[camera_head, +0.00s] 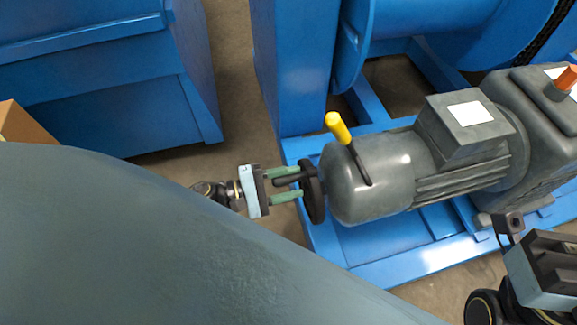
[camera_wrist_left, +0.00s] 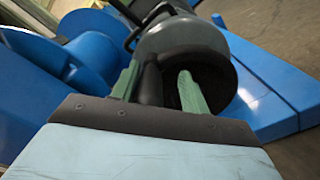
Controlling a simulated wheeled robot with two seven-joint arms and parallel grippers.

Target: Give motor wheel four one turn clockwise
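The motor wheel, a black handwheel (camera_head: 313,193), sits on the left end of a grey motor (camera_head: 375,180). It also shows in the left wrist view (camera_wrist_left: 212,72). Its black crank handle (camera_wrist_left: 150,82) points toward my left gripper. My left gripper (camera_head: 286,184) has its green fingers on either side of this handle. In the left wrist view the handle lies close to the left finger, with a gap to the right finger, so the gripper is open around it. My right gripper (camera_head: 540,265) is at the lower right; its fingers are not clear. No wheel number is readable.
A lever with a yellow grip (camera_head: 338,127) stands up from the motor near the wheel. The motor rests on a blue frame (camera_head: 425,262). Blue machine housings stand behind and at the upper left. A large grey-green surface fills the lower left foreground.

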